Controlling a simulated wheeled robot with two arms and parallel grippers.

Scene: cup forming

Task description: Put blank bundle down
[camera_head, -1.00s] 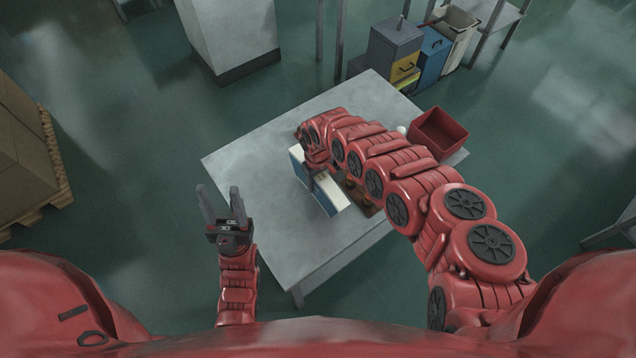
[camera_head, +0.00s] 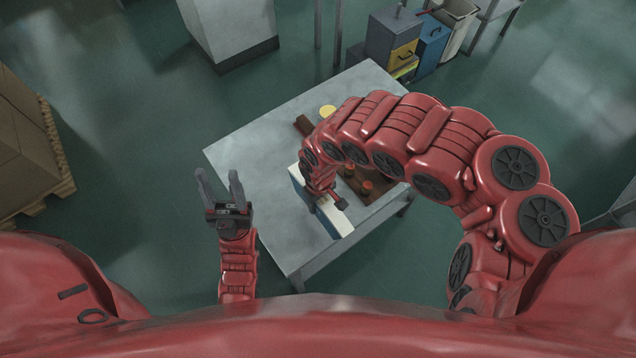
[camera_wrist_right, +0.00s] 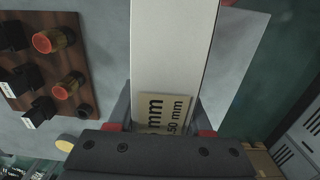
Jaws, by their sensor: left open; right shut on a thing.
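The blank bundle (camera_head: 338,222) is a long white block with a blue side, over the front part of the grey table (camera_head: 262,160). My right gripper (camera_head: 328,203) is shut on it. In the right wrist view the bundle (camera_wrist_right: 172,50) runs between the fingers of my right gripper (camera_wrist_right: 165,110), with a tan label marked "50 mm" near the palm. I cannot tell whether the bundle touches the table. My left gripper (camera_head: 227,188) is open and empty, to the left of the table's near left edge.
A brown board (camera_wrist_right: 45,62) with several red-capped and black parts lies beside the bundle, partly hidden by my right arm in the head view. A yellow disc (camera_head: 327,111) is near the table's back. The table's left part is clear. Drawer boxes (camera_head: 393,45) stand behind.

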